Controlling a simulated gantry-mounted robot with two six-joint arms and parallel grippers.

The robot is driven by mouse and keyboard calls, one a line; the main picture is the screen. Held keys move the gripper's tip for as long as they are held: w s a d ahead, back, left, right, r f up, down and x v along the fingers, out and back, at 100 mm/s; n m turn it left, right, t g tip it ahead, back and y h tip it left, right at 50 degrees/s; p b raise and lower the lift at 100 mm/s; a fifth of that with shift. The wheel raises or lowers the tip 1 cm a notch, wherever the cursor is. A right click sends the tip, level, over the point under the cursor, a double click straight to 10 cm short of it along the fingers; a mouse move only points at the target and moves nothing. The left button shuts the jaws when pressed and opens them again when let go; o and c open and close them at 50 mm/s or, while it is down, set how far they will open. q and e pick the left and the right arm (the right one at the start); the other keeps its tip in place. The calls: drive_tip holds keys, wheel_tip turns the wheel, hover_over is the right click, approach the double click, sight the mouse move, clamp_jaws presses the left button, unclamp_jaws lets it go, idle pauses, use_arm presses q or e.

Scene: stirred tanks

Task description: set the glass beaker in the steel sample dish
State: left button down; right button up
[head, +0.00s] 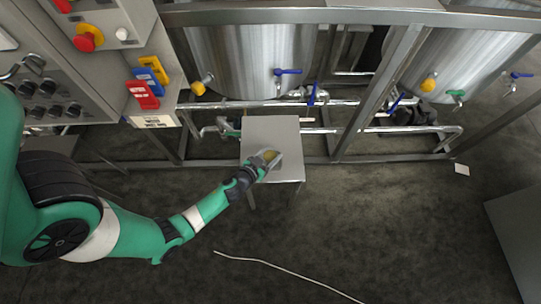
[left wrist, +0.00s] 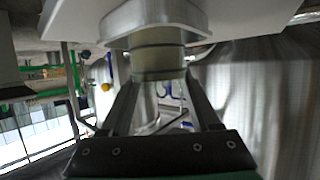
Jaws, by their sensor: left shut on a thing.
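My left gripper (head: 262,165) is over the front of a small steel table and is shut on the glass beaker (head: 267,156), which has yellowish contents. In the left wrist view, the beaker (left wrist: 158,55) sits between the two fingers of the left gripper (left wrist: 160,85). The steel sample dish (left wrist: 118,22) shows at the top of that view, its curved rim crossing the end of the beaker. I cannot tell whether the beaker rests in the dish or is just over it. In the head view the gripper and beaker largely hide the dish. My right gripper is not in view.
The steel table (head: 270,130) has a bare top behind the gripper. Behind it stand steel tanks (head: 250,55) with pipes, valves and a frame (head: 380,90). A control cabinet (head: 45,60) is at the left. A white cable (head: 290,270) lies on the open floor.

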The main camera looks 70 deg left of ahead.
use_arm(q)
drive_tip(key=shift+c, duration=0.6)
unclamp_jaws()
drive_tip(key=shift+f, duration=0.1)
drive_tip(key=shift+r, duration=0.3)
drive_tip(key=v, duration=1.2)
drive_tip(key=shift+f, duration=0.25)
